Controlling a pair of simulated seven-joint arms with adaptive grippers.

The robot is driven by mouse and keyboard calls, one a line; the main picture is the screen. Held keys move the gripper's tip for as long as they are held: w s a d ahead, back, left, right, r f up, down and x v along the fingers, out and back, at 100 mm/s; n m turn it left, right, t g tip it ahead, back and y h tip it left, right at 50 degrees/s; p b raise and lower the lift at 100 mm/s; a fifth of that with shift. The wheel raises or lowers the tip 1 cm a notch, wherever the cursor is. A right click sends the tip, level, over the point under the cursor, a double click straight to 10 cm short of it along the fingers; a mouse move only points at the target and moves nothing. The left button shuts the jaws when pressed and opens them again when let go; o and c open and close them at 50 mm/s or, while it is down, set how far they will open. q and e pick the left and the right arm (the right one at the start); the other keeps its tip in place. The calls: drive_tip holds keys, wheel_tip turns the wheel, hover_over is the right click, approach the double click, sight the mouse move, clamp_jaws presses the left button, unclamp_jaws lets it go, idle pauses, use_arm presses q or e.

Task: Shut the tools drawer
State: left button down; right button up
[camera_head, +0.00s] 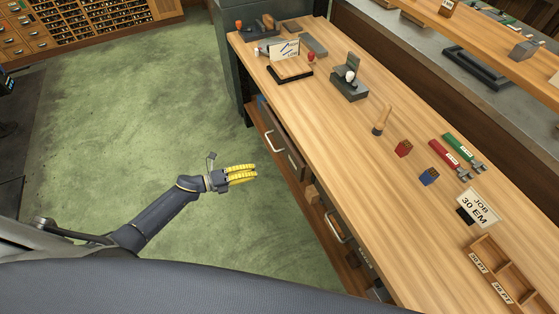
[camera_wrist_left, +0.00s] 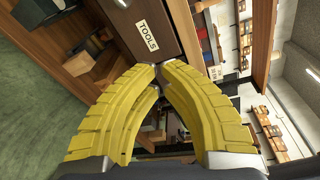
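The tools drawer (camera_head: 282,146) is under the front edge of the bench, with a pale bar handle. It seems to stand out somewhat from the bench, but how far is hard to tell. In the left wrist view its dark front (camera_wrist_left: 168,22) carries a "TOOLS" label at the top, just beyond my fingertips. My left gripper (camera_head: 255,173), with yellow fingers, is over the floor in front of the bench, beside the drawer's near end and apart from it in the head view. Its fingertips meet in the left wrist view (camera_wrist_left: 160,66), with nothing held. My right gripper is out of view.
A second drawer with a handle (camera_head: 336,227) is nearer along the bench. Wooden blocks (camera_wrist_left: 95,62) sit on the open shelf below. The wooden benchtop (camera_head: 350,135) holds stamps, coloured blocks, a job sign and a divided tray (camera_head: 500,275). The green floor (camera_head: 130,110) is clear.

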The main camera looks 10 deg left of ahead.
use_arm(q)
drive_tip(key=m+y, duration=0.1)
drive_tip(key=m, duration=0.5)
drive_tip(key=m+y, duration=0.1)
drive_tip(key=m, duration=0.7)
approach(292, 159)
drive_tip(key=x, duration=0.5)
drive_tip(key=shift+w+d+r, duration=0.1)
drive_tip(key=shift+w+d, duration=0.05)
drive_tip(key=shift+d, duration=0.3)
drive_tip(key=shift+w+d, duration=0.45)
drive_tip(key=shift+d, duration=0.1)
drive_tip(key=w+d, duration=0.1)
drive_tip(key=d, duration=0.1)
drive_tip(key=w+d, duration=0.2)
drive_tip(key=shift+w+d, duration=0.15)
drive_tip(key=shift+w, duration=0.05)
